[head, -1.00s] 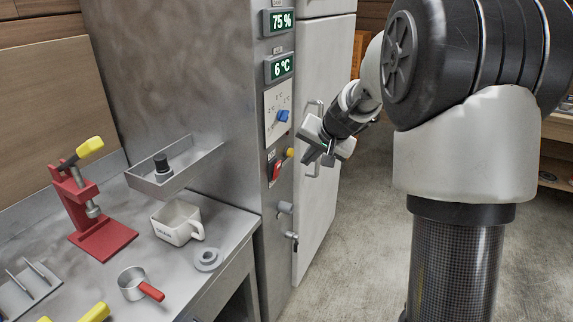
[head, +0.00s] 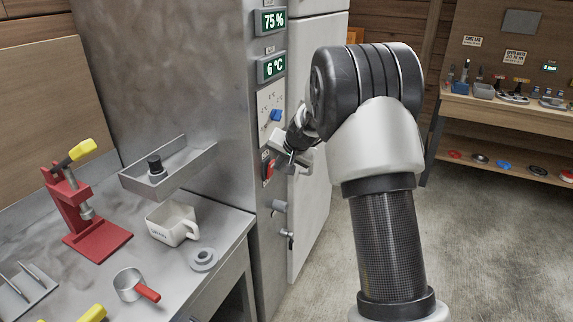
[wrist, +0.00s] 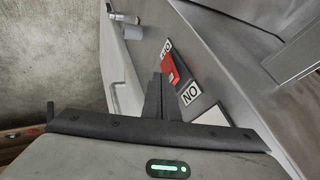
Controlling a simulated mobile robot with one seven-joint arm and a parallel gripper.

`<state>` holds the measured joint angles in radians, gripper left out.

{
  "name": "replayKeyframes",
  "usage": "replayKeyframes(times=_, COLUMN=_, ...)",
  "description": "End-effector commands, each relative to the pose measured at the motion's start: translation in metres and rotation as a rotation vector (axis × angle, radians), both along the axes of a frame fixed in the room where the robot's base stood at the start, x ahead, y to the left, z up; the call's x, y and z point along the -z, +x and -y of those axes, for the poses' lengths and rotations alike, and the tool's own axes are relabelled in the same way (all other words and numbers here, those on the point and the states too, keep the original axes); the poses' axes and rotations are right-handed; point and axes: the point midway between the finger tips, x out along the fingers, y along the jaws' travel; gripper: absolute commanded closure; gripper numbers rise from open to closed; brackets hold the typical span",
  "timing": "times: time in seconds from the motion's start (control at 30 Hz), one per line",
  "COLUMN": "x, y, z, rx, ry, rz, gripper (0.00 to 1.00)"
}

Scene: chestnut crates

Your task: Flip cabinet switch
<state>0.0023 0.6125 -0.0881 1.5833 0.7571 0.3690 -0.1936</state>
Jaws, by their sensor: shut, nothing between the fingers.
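The cabinet (head: 175,75) is a tall grey metal block with a control strip on its narrow front. Its red switch (head: 269,169) sits low on that strip, below the blue knob (head: 276,115). In the wrist view the red switch (wrist: 176,68) shows between a partly hidden label and an "ON" label (wrist: 190,94). My gripper (head: 290,150) is at the strip, just right of and above the switch. In the wrist view its shut, empty fingers (wrist: 158,90) point toward the switch plate, close beside the switch. I cannot tell whether they touch it.
Displays reading 75% (head: 270,21) and 6 °C (head: 271,67) are above the knob. A pale door (head: 312,100) stands right of the strip. Floor at right is clear.

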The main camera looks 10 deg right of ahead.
Motion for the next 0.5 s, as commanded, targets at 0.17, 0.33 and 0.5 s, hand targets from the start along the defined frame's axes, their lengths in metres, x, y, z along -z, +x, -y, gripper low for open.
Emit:
replayKeyframes(times=0.17, x=0.0001, y=0.0005, z=-0.0012, rx=0.000, ry=0.000, rz=0.000, gripper=1.00)
replayKeyframes(times=0.33, x=-0.0007, y=0.0004, z=-0.0014, rx=0.000, ry=0.000, rz=-0.001, gripper=1.00)
replayKeyframes(times=0.5, x=-0.0086, y=0.0025, z=-0.0049, rx=-0.002, ry=-0.022, rz=-0.023, gripper=1.00)
